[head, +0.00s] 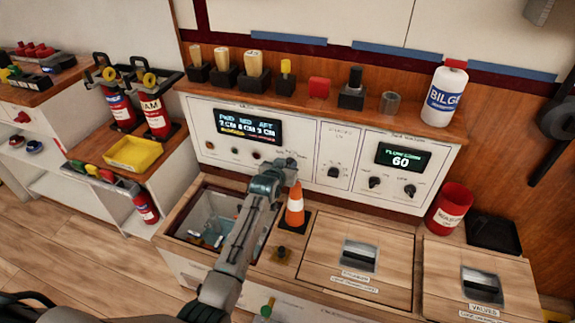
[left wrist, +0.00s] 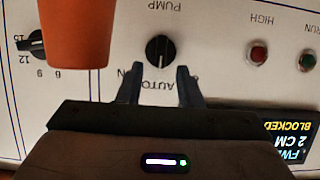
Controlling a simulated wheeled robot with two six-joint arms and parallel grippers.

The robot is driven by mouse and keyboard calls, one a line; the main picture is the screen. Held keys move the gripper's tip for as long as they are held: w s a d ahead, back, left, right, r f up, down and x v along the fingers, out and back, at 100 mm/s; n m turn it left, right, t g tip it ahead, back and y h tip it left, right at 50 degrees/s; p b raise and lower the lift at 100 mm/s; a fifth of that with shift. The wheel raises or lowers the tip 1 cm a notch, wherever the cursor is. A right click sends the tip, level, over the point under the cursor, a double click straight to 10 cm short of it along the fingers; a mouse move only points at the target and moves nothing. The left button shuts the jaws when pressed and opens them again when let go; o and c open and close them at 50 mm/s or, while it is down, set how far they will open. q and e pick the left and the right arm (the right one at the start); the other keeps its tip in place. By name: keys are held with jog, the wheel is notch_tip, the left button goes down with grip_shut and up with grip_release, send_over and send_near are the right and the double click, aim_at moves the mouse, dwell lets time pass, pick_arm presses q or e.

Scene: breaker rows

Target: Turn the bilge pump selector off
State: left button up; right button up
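The black pump selector knob (left wrist: 159,49) is on the white panel in the left wrist view, which shows the panel upside down. Its lettering reads PUMP and AUTO, with other letters partly hidden by a finger. A pale mark on the knob seems to point toward AUTO. My left gripper (left wrist: 160,72) is open, its fingertips apart at the knob's near edge, one toward each side; I cannot tell whether they touch it. In the head view, my left gripper (head: 281,172) is at the panel and hides the knob. My right gripper is not in view.
An orange cone (head: 295,206) stands close beside my left gripper and looms in the left wrist view (left wrist: 74,30). An open bin (head: 180,232) lies below my arm. The panel has a display (head: 247,125) and more knobs to the right (head: 334,172).

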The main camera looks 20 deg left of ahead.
pick_arm(q)
jog(key=shift+w+f, duration=0.25)
jog(key=shift+w, duration=0.4)
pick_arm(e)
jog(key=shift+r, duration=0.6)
pick_arm(q)
jog(key=shift+c, duration=0.4)
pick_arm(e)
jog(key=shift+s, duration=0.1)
pick_arm(q)
grip_shut()
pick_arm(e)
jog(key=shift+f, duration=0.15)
